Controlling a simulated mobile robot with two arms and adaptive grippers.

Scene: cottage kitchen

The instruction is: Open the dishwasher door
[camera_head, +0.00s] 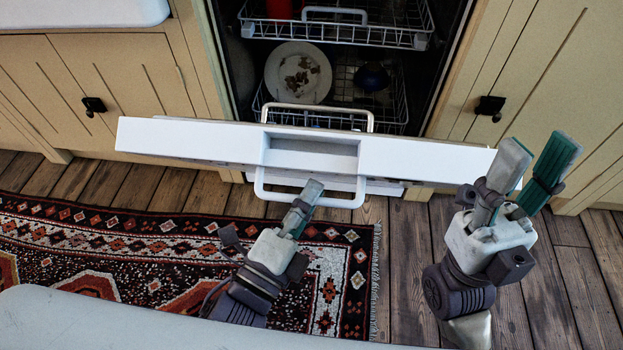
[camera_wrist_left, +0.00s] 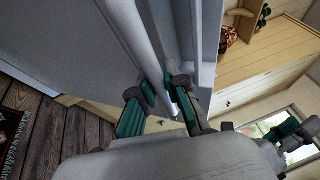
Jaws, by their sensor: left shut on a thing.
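The white dishwasher door (camera_head: 410,158) is tilted outward, partly open, with the racks showing behind it. Its pale bar handle (camera_head: 268,194) loops out from the front of the door. My left gripper (camera_head: 309,195) is shut on the handle at the door's near side. In the left wrist view the fingers (camera_wrist_left: 161,85) sit on both sides of the pale handle bar (camera_wrist_left: 136,30), next to the door panel (camera_wrist_left: 80,50). My right gripper (camera_head: 535,165) is open and empty, right of the door's right end.
The upper rack (camera_head: 345,33) and lower rack (camera_head: 392,105) are inside; a dirty plate (camera_head: 298,72) and a dark blue item (camera_head: 371,77) stand in the lower one. Wooden cabinets (camera_head: 560,90) flank the opening. A patterned rug (camera_head: 100,235) lies on the plank floor (camera_head: 405,260).

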